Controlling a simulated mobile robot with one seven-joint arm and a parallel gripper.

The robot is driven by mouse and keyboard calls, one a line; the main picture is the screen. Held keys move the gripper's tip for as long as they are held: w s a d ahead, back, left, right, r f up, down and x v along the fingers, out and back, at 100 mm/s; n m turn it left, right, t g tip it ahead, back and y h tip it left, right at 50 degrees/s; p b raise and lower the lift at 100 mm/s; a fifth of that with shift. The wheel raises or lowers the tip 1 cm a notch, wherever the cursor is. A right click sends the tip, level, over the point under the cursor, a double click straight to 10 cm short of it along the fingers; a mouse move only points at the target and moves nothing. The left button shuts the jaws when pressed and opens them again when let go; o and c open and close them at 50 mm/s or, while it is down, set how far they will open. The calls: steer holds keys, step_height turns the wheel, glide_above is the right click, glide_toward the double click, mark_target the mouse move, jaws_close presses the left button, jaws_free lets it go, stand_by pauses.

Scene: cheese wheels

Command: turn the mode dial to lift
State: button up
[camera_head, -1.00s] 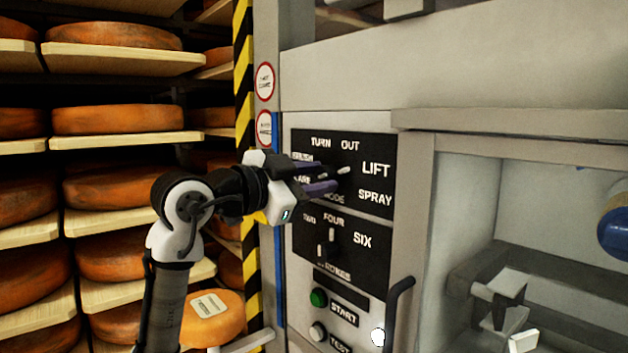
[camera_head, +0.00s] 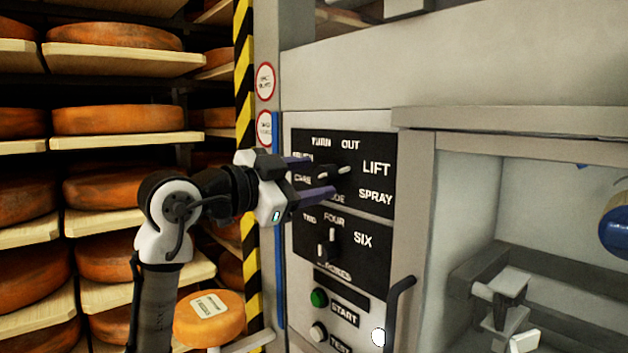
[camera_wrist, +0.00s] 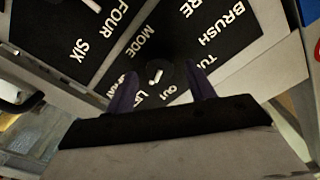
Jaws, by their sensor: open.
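The mode dial (camera_head: 343,171) is a dark knob with a white pointer mark on the black upper label plate (camera_head: 311,200). Around it are the words TURN, OUT, LIFT and SPRAY, with others partly covered. The white mark points right, toward the LIFT label (camera_head: 377,168). In the wrist view the dial (camera_wrist: 157,76) lies between my fingers, its mark pointing down-left toward the partly hidden LIFT word. My gripper (camera_head: 322,174) is open and empty, its purple fingers to either side of the dial's line and seemingly short of it.
Below is a strokes dial (camera_head: 332,237) with TWO, FOUR and SIX. A green START button (camera_head: 318,297), a white TEST button (camera_head: 318,332) and a black handle (camera_head: 398,310) are lower. Shelves of cheese wheels (camera_head: 117,120) stand left, beyond a striped post (camera_head: 243,60).

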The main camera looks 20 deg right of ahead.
steer(key=b+v, duration=0.2)
steer(key=v, duration=1)
steer(key=shift+a+b, duration=0.15)
steer(key=shift+b, duration=0.25)
